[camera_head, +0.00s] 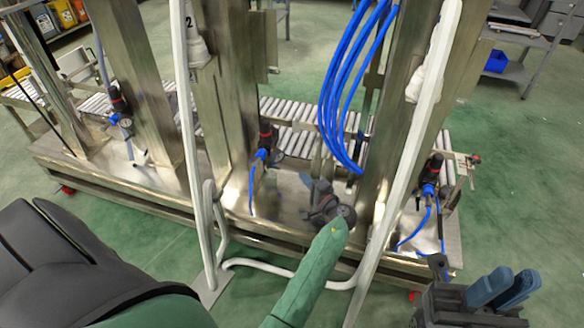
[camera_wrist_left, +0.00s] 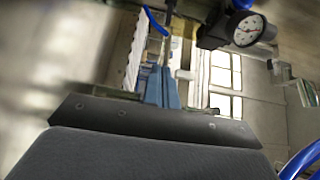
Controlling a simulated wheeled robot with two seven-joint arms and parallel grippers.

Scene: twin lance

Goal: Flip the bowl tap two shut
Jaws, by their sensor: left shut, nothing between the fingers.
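A steel post marked "2" (camera_head: 221,90) stands left of centre in the head view. I cannot tell for sure which fitting is bowl tap two. A black-and-red regulator (camera_head: 265,137) with a blue hose sits at this post's right side. My left gripper (camera_head: 308,181) is low over the steel base, right of that regulator and apart from it, partly hidden by its own wrist. In the left wrist view its blue fingers (camera_wrist_left: 163,88) are together and empty. My right gripper (camera_head: 505,288) is at the lower right, its blue fingers apart, with nothing seen between them.
White upright pipes (camera_head: 183,110) stand in front of the steel frame. Blue hoses (camera_head: 335,100) hang near my left gripper. A roller conveyor (camera_head: 295,115) runs behind. A pressure gauge (camera_wrist_left: 247,29) shows at the upper right of the wrist view. Another regulator (camera_head: 432,172) stands at the right.

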